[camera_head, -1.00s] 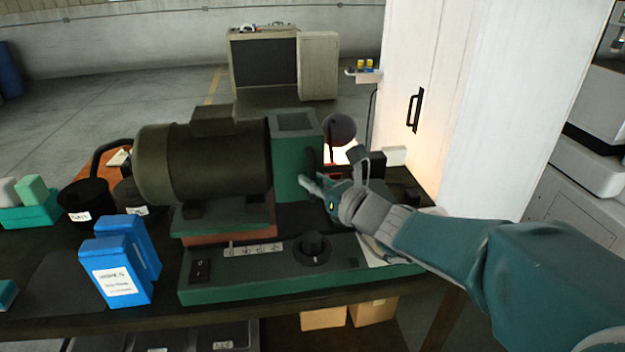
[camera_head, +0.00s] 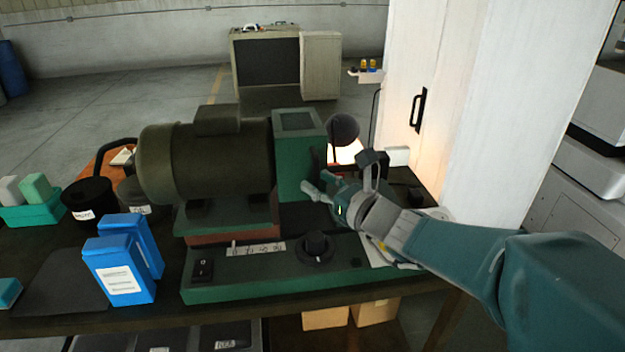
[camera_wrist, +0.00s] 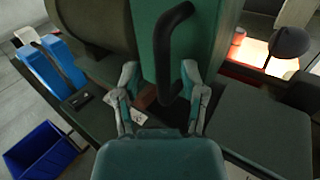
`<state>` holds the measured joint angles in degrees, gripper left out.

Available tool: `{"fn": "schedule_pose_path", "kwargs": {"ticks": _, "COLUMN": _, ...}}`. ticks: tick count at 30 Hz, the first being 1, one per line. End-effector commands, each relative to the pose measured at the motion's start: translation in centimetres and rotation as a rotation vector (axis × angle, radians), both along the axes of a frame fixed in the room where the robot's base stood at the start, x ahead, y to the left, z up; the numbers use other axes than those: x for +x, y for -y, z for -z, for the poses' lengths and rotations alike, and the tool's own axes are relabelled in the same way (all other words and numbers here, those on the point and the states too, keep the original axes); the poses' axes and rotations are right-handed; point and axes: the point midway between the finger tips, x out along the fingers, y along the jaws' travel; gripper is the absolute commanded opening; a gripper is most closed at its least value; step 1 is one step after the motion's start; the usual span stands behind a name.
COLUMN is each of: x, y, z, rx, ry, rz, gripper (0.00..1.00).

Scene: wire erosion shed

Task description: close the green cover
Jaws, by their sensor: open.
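The green cover seems to be the upright green housing (camera_head: 299,150) beside the dark motor; I cannot tell how far open it is. It fills the upper middle of the wrist view (camera_wrist: 204,45) and bears a curved black handle (camera_wrist: 168,45). My gripper (camera_head: 317,182) is in front of the housing's lower right part. In the wrist view my gripper (camera_wrist: 159,70) is open, with one finger on each side of the handle's line. Nothing shows gripped. I cannot tell whether a finger touches the handle or the housing.
The dark motor (camera_head: 205,165) stands left of the housing on a green base with a black knob (camera_head: 315,247). Blue boxes (camera_head: 119,270) and black pots stand on the left of the bench. A lamp (camera_head: 343,127) is behind my gripper. A white cabinet (camera_head: 450,110) stands at the right.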

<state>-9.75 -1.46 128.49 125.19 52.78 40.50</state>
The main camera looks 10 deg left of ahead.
Motion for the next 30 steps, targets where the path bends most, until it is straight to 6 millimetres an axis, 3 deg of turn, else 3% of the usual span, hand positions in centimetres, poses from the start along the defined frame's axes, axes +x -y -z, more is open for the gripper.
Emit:
{"fn": "schedule_pose_path", "kwargs": {"ticks": 9, "x": -4.3, "y": 5.0, "z": 0.1, "rx": -0.003, "ry": 0.002, "rz": 0.004, "gripper": 0.54}}
{"fn": "schedule_pose_path", "kwargs": {"ticks": 15, "x": -6.1, "y": 7.1, "z": 0.1, "rx": -0.003, "ry": 0.001, "rz": 0.002, "gripper": 0.54}}
{"fn": "schedule_pose_path", "kwargs": {"ticks": 30, "x": -7.1, "y": 7.4, "z": 0.3, "rx": -0.032, "ry": 0.012, "rz": -0.017, "gripper": 0.54}}
